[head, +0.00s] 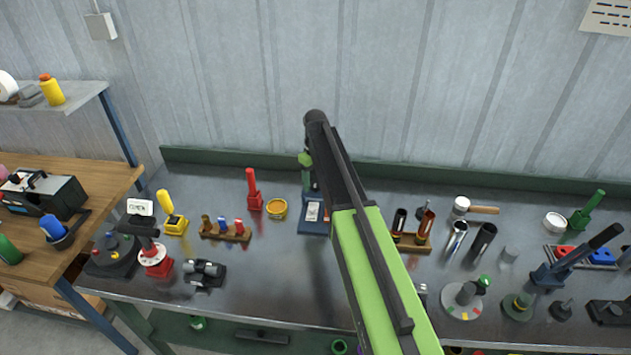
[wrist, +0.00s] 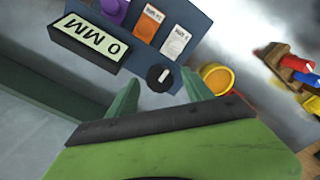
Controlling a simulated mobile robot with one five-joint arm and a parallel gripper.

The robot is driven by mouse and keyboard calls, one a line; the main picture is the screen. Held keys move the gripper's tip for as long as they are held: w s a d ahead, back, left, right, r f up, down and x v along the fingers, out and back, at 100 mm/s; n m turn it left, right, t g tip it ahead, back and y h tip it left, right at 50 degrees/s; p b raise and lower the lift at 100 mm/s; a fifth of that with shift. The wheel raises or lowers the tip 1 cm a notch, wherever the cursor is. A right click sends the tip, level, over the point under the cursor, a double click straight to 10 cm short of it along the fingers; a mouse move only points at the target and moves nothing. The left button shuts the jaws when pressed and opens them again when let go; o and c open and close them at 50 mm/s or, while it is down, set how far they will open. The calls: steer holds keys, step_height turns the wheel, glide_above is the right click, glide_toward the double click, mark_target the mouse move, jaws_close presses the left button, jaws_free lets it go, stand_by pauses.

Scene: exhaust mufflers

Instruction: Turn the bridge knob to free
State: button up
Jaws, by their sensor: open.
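A blue instrument panel (wrist: 209,33) fills the top of the wrist view. A round black knob (wrist: 159,77) with a small white mark sits at its near edge. It may be the bridge knob; no free or locked wording is legible. My gripper (wrist: 160,82) is open, its two green fingers apart on either side of the knob in the picture. I cannot tell whether they touch it. In the head view the blue panel (head: 312,227) stands on the bench, partly hidden by my arm, and the knob cannot be made out there.
Brown wooden rack (head: 225,234) and red-handled tool (head: 253,190) lie to the left.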

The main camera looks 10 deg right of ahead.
step_height(320, 180, up, 17)
steer(key=p, duration=1.6)
steer(key=b, duration=0.4)
glide_above(315, 185)
step_height(315, 185, down, 5)
steer(key=s+f+b, duration=0.8)
steer(key=s+b, duration=0.1)
steer(key=s+f+m+b, duration=0.2)
steer(key=s, duration=0.7)
steer(key=s+f+m+b, duration=0.3)
steer(key=s, duration=0.6)
steer(key=shift+f+m, duration=0.3)
steer(key=shift+f, duration=0.05)
